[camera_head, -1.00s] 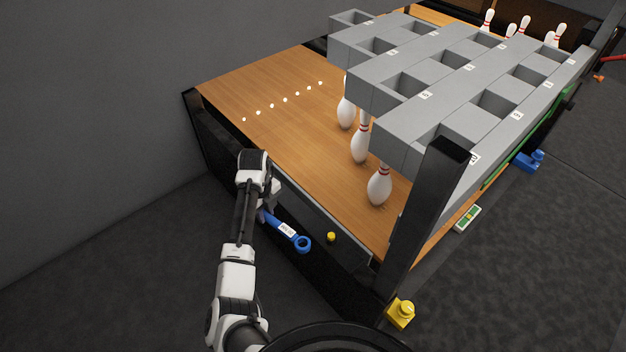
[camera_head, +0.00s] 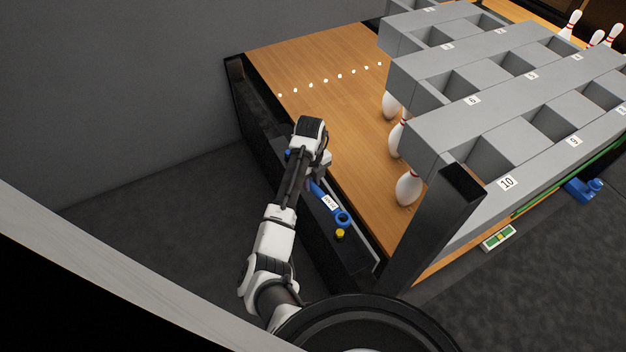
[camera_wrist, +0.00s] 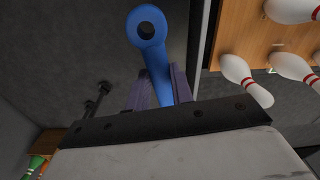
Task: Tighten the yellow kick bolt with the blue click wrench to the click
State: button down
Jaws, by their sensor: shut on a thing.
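My gripper (camera_head: 315,170) is shut on the handle of the blue click wrench (camera_head: 326,199). The wrench has a white label and a ring end that points toward the lower right in the head view. In the wrist view the wrench (camera_wrist: 150,45) stands out from between the fingers (camera_wrist: 158,90), with its open ring at the top. The yellow kick bolt (camera_head: 340,234) is on the dark front ledge, just below the wrench's ring in the head view. The ring looks close to the bolt, but not seated around it. The bolt does not show in the wrist view.
A dark upright post (camera_head: 437,230) stands to the right of the bolt. Grey numbered pin racks (camera_head: 490,120) hang over the wooden lane (camera_head: 320,110) with white pins (camera_head: 408,188) below. A blue block (camera_head: 583,189) and a green-marked panel (camera_head: 498,238) lie at right.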

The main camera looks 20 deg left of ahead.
jog(key=shift+w+a+r, duration=0.1)
jog(key=shift+f+b, duration=1.4)
jog(key=shift+f, duration=2.75)
jog(key=shift+w, duration=0.2)
jog(key=shift+w+d+m, duration=0.25)
jog(key=shift+m, duration=0.15)
jog(key=shift+w+d+m, duration=0.3)
jog(key=shift+w+m, duration=0.1)
jog(key=shift+w, duration=0.05)
jog(key=shift+w+d, duration=0.1)
